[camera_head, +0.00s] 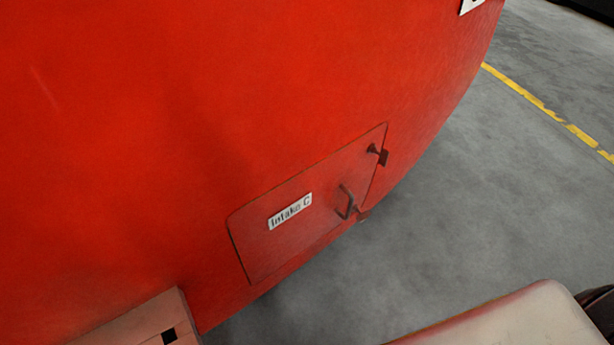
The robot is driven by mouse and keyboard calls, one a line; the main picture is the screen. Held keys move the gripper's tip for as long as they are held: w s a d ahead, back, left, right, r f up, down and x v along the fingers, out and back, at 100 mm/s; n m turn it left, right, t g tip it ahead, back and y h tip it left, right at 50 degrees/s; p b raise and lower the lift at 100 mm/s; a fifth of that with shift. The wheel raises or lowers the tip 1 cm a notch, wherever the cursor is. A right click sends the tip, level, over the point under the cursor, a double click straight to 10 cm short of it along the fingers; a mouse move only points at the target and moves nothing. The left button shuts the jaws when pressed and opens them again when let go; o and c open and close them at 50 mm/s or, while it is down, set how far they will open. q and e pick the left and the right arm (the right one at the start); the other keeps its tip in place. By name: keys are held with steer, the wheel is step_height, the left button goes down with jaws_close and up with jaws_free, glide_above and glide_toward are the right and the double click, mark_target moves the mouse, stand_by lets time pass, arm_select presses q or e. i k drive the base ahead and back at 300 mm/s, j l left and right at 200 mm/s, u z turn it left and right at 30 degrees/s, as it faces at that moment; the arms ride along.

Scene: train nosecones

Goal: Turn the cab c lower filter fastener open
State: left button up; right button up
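A closed red hatch (280,245) with a white label (290,211) reading "Intake C" is set in the lower part of the curved red nosecone (200,110). A dark bent handle (346,202) stands out near the hatch's right side. A small dark fastener (375,150) sits at the upper right edge, with a dark tab (384,157) beside it. A small brownish piece (362,217) shows at the lower right corner; I cannot tell whether it is a second fastener. Neither of my grippers is in view.
Grey floor (470,210) with a yellow line (540,105) lies open to the right of the nosecone. Pale and dark parts at the bottom right seem to be mine.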

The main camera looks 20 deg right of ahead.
mark_target(365, 215)
steer(key=l+z, duration=0.15)
steer(key=z, duration=0.3)
steer(key=l+z, duration=0.2)
steer(key=z, duration=0.2)
steer(key=k, duration=0.05)
